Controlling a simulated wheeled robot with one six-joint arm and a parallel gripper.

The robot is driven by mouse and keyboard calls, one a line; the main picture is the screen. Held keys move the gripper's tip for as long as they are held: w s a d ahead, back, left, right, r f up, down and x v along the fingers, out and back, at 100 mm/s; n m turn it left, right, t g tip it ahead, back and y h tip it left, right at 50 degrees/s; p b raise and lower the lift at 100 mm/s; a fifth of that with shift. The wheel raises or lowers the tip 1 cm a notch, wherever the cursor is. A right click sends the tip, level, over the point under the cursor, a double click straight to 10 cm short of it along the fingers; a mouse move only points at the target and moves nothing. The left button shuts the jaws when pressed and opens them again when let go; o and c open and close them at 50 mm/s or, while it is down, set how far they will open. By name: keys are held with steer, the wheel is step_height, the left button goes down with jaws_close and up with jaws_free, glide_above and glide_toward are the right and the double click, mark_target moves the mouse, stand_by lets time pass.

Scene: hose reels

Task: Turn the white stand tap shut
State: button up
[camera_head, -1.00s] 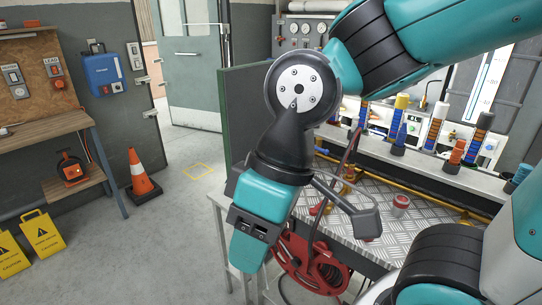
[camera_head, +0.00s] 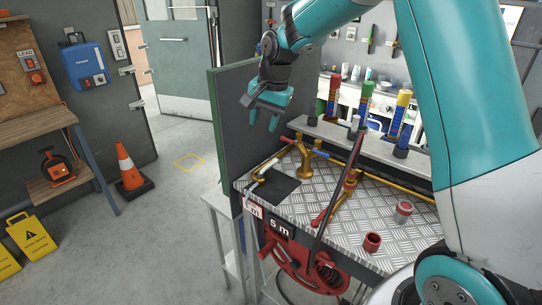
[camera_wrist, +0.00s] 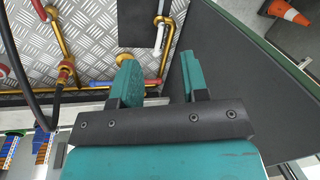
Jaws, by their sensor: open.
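The white stand tap (camera_head: 262,173) is a brass tap with a pale lever. It stands on the tread-plate bench beside a black mat, close to the green side panel. My gripper (camera_head: 263,121) is open and empty, pointing down above the back left of the bench, apart from the tap. In the wrist view my gripper (camera_wrist: 157,75) has its two teal fingers spread.
The green panel (camera_head: 228,120) stands close at the bench's left. Brass pipes with red and blue handles (camera_head: 319,153) lie behind the tap. A dark hose (camera_head: 335,185) crosses the bench.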

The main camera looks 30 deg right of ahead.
steer(key=w+d+f+m, duration=0.3)
steer(key=w+d+m, duration=0.1)
steer(key=w+d, duration=0.25)
steer(key=p, duration=0.6)
glide_toward(269, 164)
steer(key=shift+m+h, duration=0.4)
steer(key=f, duration=0.3)
steer(key=w+f, duration=0.1)
steer(key=f, duration=0.1)
steer(key=a+f, duration=0.1)
steer(key=f, duration=0.2)
steer(key=shift+w+a+f, duration=0.1)
steer(key=shift+w+f, duration=0.15)
steer(key=shift+f, duration=0.05)
jaws_close()
